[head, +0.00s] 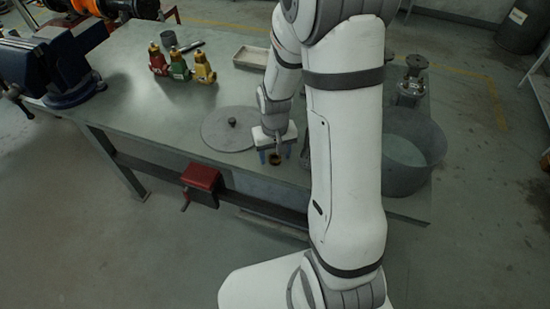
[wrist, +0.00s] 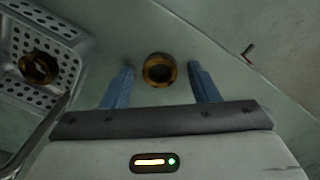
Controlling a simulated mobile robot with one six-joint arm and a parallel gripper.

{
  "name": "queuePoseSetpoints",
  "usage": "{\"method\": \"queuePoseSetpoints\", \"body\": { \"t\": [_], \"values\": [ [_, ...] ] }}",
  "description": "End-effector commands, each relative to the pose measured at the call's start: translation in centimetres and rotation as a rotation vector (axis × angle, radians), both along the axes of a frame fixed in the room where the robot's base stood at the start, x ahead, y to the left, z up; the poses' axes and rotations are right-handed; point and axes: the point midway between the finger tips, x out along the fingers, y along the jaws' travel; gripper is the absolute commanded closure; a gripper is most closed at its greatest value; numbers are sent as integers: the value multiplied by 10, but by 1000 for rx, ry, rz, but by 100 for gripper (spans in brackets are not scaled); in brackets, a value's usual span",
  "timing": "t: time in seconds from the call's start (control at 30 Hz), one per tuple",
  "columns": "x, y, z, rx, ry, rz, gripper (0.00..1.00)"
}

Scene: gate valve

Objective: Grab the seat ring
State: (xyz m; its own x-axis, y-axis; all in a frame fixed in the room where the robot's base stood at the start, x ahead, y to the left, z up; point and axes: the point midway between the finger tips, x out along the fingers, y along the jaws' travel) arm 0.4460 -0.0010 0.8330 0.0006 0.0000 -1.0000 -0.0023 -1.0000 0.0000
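A brass-brown seat ring (wrist: 148,81) lies on the table top between my fingers in the wrist view. It also shows small in the head view (head: 274,159), below my gripper. My gripper (wrist: 161,71) is open, one blue finger on each side of the ring, with a visible gap on both sides. In the head view my gripper (head: 275,155) points down near the table's front edge. A second, similar ring (wrist: 38,67) sits in a perforated metal basket at the left of the wrist view. I cannot tell how high my fingertips are above the table.
The perforated basket (wrist: 88,48) is close to the left of my gripper in the wrist view. A round grey disc (head: 222,132) with a knob lies beside my gripper. A large grey tub (head: 412,160) stands at right. Several coloured bottle-like parts (head: 179,66) and a blue vise (head: 60,65) are farther left.

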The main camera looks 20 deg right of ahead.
Motion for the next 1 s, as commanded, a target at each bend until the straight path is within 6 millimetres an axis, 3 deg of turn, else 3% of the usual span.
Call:
{"method": "queuePoseSetpoints", "body": {
  "t": [0.57,0.83,1.0],
  "values": [
    [0,-1,0,0,0,-1,93],
    [0,-1,4,0,-1,-2,93],
    [1,-1,28,0,-6,-2,93]
  ]
}}
